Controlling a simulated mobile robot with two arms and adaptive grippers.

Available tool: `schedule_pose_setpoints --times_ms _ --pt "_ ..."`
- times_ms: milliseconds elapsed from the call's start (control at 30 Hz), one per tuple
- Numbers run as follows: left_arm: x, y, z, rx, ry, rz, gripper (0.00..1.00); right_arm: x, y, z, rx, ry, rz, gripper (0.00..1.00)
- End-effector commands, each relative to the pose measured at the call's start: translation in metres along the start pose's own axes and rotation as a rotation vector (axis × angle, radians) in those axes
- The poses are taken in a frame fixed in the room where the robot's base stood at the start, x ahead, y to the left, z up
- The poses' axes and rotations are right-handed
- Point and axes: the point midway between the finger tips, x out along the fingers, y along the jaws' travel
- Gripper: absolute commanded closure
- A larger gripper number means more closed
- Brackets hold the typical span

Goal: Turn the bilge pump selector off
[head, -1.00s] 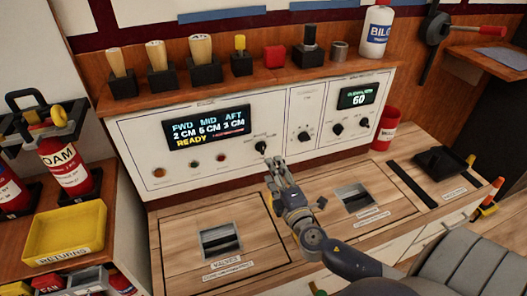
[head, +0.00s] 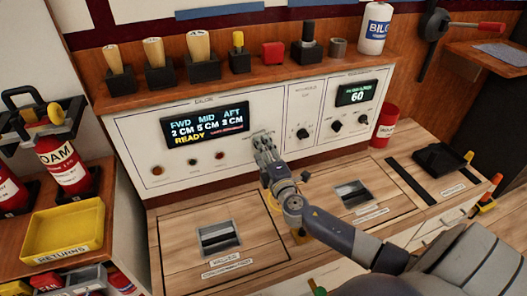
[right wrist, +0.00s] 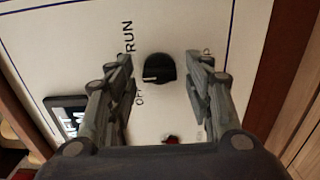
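The selector knob (right wrist: 160,69) is black and round with a white pointer mark, on the white panel (head: 275,108). In the right wrist view its mark points left, and the printed words RUN and OFF stand at its left side. My right gripper (head: 262,140) is at the panel, right of the display; in the head view it hides the knob. In the right wrist view the open fingers of my right gripper (right wrist: 165,78) stand on either side of the knob, with a gap at each side. I cannot tell how deep they reach. My left gripper is not in view.
A lit display (head: 208,126) reads READY, left of the gripper. Other black knobs (head: 303,133) and a small display (head: 357,93) are to the right. A wooden shelf (head: 215,86) with several tools runs above. Wooden hatches (head: 185,262) lie below.

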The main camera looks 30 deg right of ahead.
Motion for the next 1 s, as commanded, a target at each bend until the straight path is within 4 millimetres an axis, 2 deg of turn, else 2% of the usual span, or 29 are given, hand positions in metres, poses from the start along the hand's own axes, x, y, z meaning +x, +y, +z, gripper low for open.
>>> schedule_pose_setpoints --times_ms 33,133,167,567,1000 --pt "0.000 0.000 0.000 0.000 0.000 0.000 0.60 0.000 0.000 0.000 0.000 0.000 0.000 0.70" --pt "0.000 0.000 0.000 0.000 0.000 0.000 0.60 0.000 0.000 0.000 0.000 0.000 0.000 0.93" --pt "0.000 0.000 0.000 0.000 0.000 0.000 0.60 0.000 0.000 0.000 0.000 0.000 0.000 0.94" --pt "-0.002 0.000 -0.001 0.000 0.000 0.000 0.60 0.000 0.000 0.000 -0.054 0.000 -0.001 0.94" --pt "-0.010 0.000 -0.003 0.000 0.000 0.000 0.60 -0.001 0.001 0.000 -0.381 0.000 -0.002 0.94"
